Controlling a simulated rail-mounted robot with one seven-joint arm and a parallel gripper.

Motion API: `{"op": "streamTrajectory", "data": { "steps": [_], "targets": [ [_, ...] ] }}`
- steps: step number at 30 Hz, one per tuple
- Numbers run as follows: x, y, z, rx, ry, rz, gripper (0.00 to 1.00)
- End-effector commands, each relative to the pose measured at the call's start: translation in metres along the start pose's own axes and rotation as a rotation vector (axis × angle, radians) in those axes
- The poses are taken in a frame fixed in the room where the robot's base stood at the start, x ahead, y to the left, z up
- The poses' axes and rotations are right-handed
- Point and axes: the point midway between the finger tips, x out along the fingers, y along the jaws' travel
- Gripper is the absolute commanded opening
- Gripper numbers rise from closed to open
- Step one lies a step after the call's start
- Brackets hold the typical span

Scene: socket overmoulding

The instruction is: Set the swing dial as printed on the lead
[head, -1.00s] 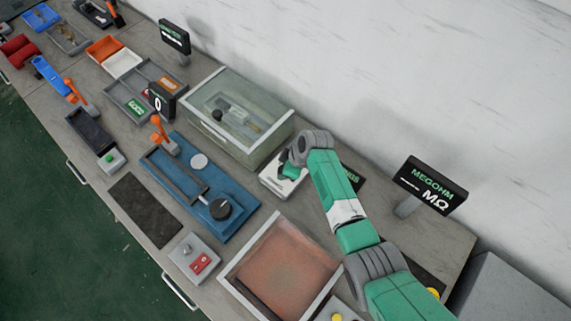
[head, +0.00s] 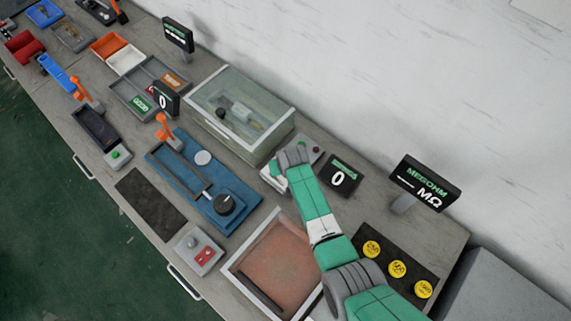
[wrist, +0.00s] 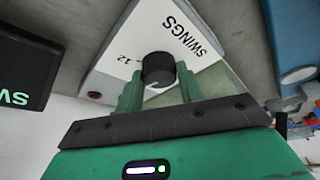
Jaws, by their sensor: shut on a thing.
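The swing dial is a black round knob (wrist: 158,70) on a white box (wrist: 196,62) lettered SWINGS, with the number 12 beside the knob. In the wrist view my gripper (wrist: 159,84) has its two green fingers on either side of the knob, shut on it. In the head view my arm covers the knob, and part of the white box (head: 271,180) shows beside my gripper. A black display (head: 338,179) next to the box reads 0. I cannot make out a lead or its printing in these views.
A glass-lidded tank (head: 240,112) stands just left of the dial box. A reddish-floored tray (head: 283,262) lies in front. A MEGOHM sign (head: 427,182) stands to the right. Several yellow discs (head: 398,269) lie on a dark mat near my arm.

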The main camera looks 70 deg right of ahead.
Motion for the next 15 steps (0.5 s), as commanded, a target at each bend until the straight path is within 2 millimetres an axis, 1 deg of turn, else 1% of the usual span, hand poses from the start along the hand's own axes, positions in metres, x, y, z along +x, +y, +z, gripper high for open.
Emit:
{"op": "streamTrajectory", "data": {
  "steps": [15],
  "targets": [
    [0.003, -0.0035, 0.0, 0.423, 0.0, 0.175, 0.14]
  ]
}}
